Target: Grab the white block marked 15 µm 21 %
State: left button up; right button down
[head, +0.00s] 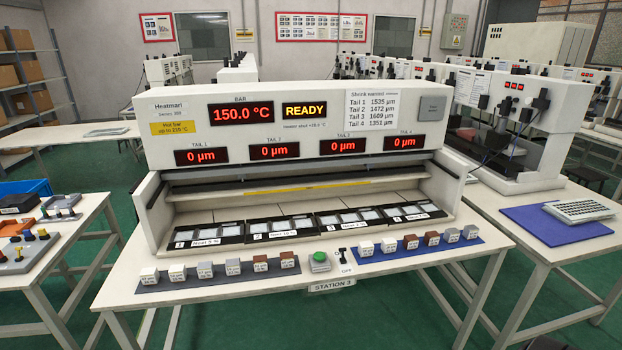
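Small labelled blocks stand in two rows at the front of the table. On the left strip, a white block (149,276) is at the left end, with a second white block (177,273) beside it. On the right strip, a white block (366,249) is at the left end, with another white block (388,246) next to it. The block labels are too small to read, so I cannot tell which one is marked 15 µm 21 %. Neither of my grippers is in view.
Grey blocks (205,270) and brown blocks (432,239) share the dark strips. A green button (319,262) and a switch sit between the strips. The white heating machine (300,110), showing READY, stands behind, with numbered trays (207,236) in its opening.

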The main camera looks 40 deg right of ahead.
aim_at(389, 245)
jog(key=z, duration=2.05)
jog(key=k, duration=0.45)
jog(key=z, duration=1.5)
jog(key=i, duration=1.6)
jog(key=u, duration=0.6)
jog(key=i, duration=0.85)
jog(key=u, duration=1.15)
jog(key=i, duration=0.45)
jog(key=u, duration=0.35)
